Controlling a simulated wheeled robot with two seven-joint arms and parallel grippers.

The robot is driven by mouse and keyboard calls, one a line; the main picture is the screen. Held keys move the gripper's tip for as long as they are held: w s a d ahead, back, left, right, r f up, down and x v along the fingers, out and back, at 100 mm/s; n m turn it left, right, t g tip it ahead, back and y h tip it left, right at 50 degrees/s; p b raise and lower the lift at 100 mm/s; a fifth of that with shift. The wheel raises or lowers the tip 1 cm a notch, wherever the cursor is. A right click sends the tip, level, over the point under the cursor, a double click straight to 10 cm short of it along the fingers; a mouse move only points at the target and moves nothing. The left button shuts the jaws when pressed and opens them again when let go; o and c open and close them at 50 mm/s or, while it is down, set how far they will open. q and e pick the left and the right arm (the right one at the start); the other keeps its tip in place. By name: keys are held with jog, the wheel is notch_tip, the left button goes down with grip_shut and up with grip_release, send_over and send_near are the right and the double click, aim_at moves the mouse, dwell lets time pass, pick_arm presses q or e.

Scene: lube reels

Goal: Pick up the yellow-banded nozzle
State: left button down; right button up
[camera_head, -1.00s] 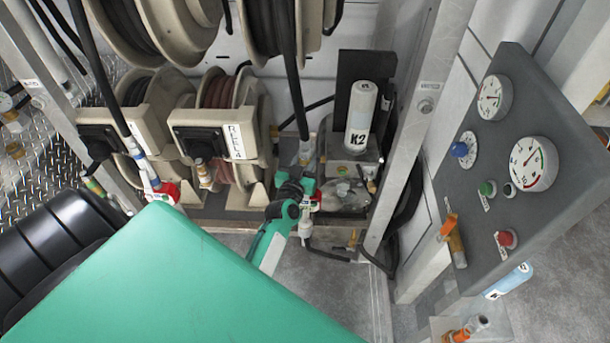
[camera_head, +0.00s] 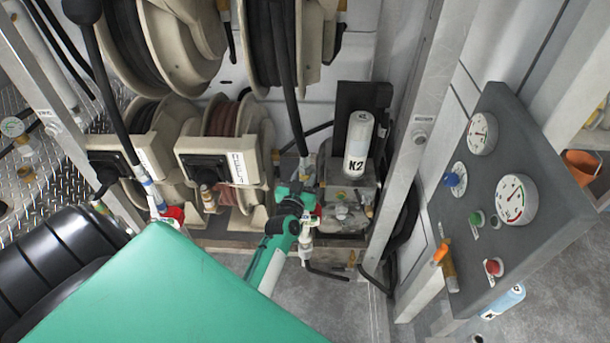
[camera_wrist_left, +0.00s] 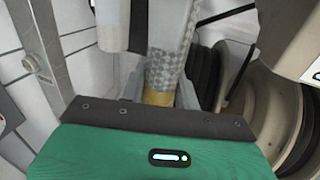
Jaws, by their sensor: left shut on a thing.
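The yellow-banded nozzle is on a grey braided hose end. In the left wrist view its yellow band (camera_wrist_left: 158,97) shows just beyond my palm, below the braided hose (camera_wrist_left: 172,45). In the head view a black hose (camera_head: 291,100) comes down from an upper reel to my left gripper (camera_head: 309,198). My left gripper is shut on the nozzle, beside the grey block with the K2 canister. The palm and fingers hide most of the nozzle. My right gripper is not in view.
The K2 canister (camera_head: 358,143) stands just right of the gripper. Reels (camera_head: 235,130) are to the left. A metal post (camera_head: 412,150) and a gauge panel (camera_head: 500,255) are to the right. Another hose with a red-ended nozzle (camera_head: 172,216) hangs at left. Grey floor lies in front.

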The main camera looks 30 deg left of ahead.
pick_arm(q)
jog(key=shift+r+p, duration=0.55)
jog(key=shift+r, duration=0.35)
jog(key=shift+s+d+f, duration=0.1)
jog(key=shift+s+f, duration=0.05)
jog(key=shift+s, duration=0.2)
jog(key=p+v, duration=0.4)
jog(key=v, duration=1.3)
jog(key=shift+s, duration=0.15)
jog(key=shift+r+p, duration=0.85)
jog(key=shift+p, duration=0.1)
